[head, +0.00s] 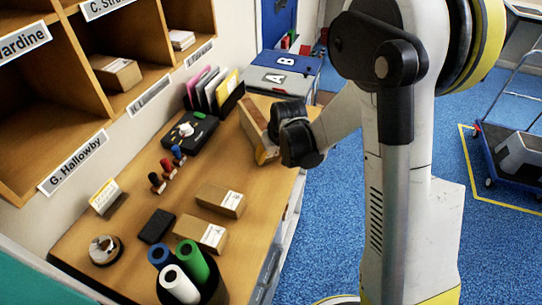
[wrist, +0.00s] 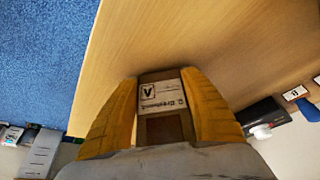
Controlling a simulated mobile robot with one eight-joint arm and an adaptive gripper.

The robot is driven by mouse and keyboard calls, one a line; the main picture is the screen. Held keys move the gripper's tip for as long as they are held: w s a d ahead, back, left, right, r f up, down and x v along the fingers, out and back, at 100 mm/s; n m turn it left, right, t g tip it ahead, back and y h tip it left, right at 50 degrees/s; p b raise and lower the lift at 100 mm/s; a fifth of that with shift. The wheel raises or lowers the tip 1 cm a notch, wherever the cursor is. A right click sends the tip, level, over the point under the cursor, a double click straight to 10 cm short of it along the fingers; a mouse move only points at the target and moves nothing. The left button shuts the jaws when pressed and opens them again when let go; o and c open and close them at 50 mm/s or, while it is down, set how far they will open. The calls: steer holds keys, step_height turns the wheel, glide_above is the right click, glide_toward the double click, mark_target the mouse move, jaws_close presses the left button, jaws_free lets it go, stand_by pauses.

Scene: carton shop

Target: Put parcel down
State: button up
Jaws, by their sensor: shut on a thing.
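The held parcel (head: 256,128) is a brown carton with a white label. In the wrist view the parcel (wrist: 161,92) sits between the two yellow fingers, and its label shows upside down with one large boxed letter. My gripper (head: 275,138) is shut on it over the far right part of the wooden table (head: 140,232). The dark gripper body hides part of the parcel in the head view. I cannot tell whether the parcel touches the table top. Two other parcels, one (head: 220,200) and a nearer one (head: 200,234), lie on the table.
Pigeonholes (head: 110,72) with name labels stand at left. A black device (head: 190,131), stamps (head: 167,168), a file rack (head: 213,92) and a tube holder (head: 190,285) occupy the table. A blue trolley (head: 505,160) stands right.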

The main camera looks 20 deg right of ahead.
steer(key=o, duration=1.4)
steer(key=a+p+v, duration=0.1)
steer(key=p+v, duration=0.3)
steer(key=v, duration=0.8)
steer(key=s+r+t, duration=0.1)
steer(key=s+r, duration=0.3)
steer(key=s, duration=0.2)
steer(key=s+d+r+m, duration=0.1)
steer(key=s+r, duration=0.2)
steer(key=s, duration=0.3)
steer(key=s+r+t, duration=0.1)
steer(key=s+r, duration=0.3)
steer(key=s, duration=0.3)
steer(key=shift+d+r+m+t+h, duration=0.3)
steer(key=shift+d+m+h, duration=0.05)
steer(key=shift+m+h, duration=0.05)
